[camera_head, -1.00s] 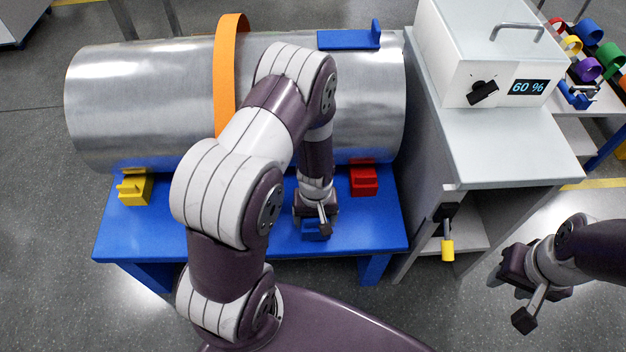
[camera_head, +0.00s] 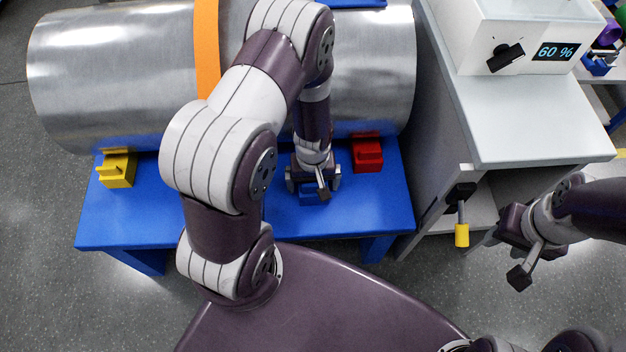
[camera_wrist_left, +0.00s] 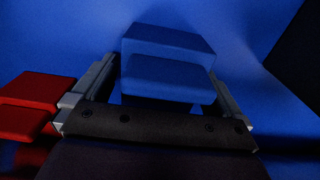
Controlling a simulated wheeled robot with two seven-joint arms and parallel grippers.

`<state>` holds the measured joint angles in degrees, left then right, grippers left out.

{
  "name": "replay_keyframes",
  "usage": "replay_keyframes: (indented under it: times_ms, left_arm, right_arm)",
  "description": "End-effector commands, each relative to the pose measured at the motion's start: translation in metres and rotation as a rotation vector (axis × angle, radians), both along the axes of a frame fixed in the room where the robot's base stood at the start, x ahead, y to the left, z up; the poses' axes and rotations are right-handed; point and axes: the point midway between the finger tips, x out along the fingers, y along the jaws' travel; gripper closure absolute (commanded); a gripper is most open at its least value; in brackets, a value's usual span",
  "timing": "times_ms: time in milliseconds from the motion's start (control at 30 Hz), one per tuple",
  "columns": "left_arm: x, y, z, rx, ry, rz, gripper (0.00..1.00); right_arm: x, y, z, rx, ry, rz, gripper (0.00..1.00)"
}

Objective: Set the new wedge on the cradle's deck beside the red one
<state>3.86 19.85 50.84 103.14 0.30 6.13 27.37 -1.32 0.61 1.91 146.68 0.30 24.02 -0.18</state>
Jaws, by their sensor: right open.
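The blue wedge (camera_head: 309,195) sits low over the cradle's blue deck (camera_head: 240,220), left of the red wedge (camera_head: 367,155) and apart from it. My left gripper (camera_head: 313,184) points down over the blue wedge, fingers spread on either side of it. The red wedge (camera_wrist_left: 30,100) shows there at the left edge.
A steel cylinder (camera_head: 120,70) with an orange strap (camera_head: 207,45) lies behind the deck. A yellow wedge (camera_head: 118,172) stands at the deck's left. The grey cabinet (camera_head: 530,125) carries a white box (camera_head: 530,30); a yellow-tipped lever (camera_head: 461,235) hangs at its front.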

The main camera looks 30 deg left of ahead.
Motion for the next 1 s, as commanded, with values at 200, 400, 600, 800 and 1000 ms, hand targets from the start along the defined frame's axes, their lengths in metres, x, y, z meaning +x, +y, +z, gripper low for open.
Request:
replay_keyframes:
  times_ms: [200, 400, 600, 800, 1000]
  left_arm:
    - [0.000, 0.000, 0.001, 0.000, 0.000, 0.000, 0.00]
    - [0.001, 0.000, 0.041, 0.000, -0.004, 0.000, 0.00]
    - [0.001, 0.000, 0.094, 0.000, -0.004, 0.000, 0.00]
    - [0.001, 0.000, 0.123, 0.000, -0.002, -0.003, 0.00]
    - [-0.007, -0.013, 0.203, 0.010, -0.066, -0.277, 0.00]
  right_arm:
    - [0.000, 0.000, 0.001, 0.000, 0.000, 0.000, 0.57]
    - [0.000, 0.000, 0.024, 0.000, 0.000, 0.000, 0.57]
    - [0.000, 0.000, 0.050, 0.000, 0.000, 0.000, 0.57]
    - [0.000, 0.000, 0.061, 0.000, 0.000, 0.000, 0.57]
    - [0.000, 0.000, 0.060, 0.000, 0.000, 0.000, 0.57]
